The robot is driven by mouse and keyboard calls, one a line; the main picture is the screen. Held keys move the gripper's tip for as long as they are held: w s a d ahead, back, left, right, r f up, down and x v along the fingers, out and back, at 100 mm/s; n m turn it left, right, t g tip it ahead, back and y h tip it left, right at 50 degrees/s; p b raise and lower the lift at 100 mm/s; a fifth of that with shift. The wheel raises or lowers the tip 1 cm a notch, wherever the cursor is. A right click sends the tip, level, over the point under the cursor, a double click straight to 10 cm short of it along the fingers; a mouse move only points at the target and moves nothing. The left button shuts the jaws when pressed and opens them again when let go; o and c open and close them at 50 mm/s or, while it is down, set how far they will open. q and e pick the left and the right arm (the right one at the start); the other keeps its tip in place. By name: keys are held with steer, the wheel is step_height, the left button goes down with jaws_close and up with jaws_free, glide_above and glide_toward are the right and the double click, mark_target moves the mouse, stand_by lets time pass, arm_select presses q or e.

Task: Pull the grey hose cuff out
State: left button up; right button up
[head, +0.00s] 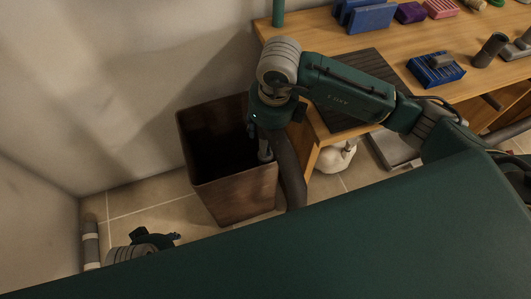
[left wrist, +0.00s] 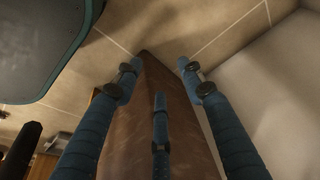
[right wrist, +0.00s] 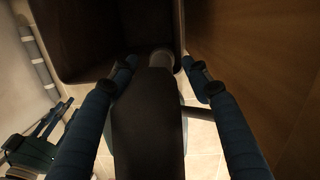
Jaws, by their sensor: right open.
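In the right wrist view the cuff (right wrist: 161,58) lies at the end of the hose (right wrist: 148,125). My right gripper (head: 262,136) is above the bin's right side, pointing down. Its blue fingers (right wrist: 159,62) are open, one on each side of the hose near the cuff. How far the cuff reaches into anything is hidden. My left gripper (left wrist: 157,72) is open and empty over the bin's outer wall.
The brown bin (head: 230,195) stands open on the tiled floor near the wall. The wooden workbench (head: 385,40) is on the right, with a dark mat (head: 345,115) and several coloured blocks. A white bag-like thing (head: 336,156) sits beneath it. A pipe (head: 90,245) runs along the left wall.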

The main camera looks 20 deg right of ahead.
step_height(320, 180, down, 3)
steer(key=shift+w+a+f, duration=0.1)
steer(key=shift+f, duration=0.1)
arm_select(q)
step_height(320, 180, up, 2)
steer(key=shift+r, duration=0.1)
arm_select(e)
steer(key=shift+c, duration=0.2)
jaws_close()
steer(key=shift+r, duration=0.1)
steer(key=shift+w+r, duration=0.1)
steer(key=shift+r, duration=0.25)
arm_select(q)
step_height(320, 180, down, 12)
steer(key=s+p, duration=0.2)
steer(key=p, duration=0.1)
steer(key=shift+g, duration=0.3)
arm_select(e)
step_height(320, 180, up, 19)
steer(key=shift+r, duration=0.15)
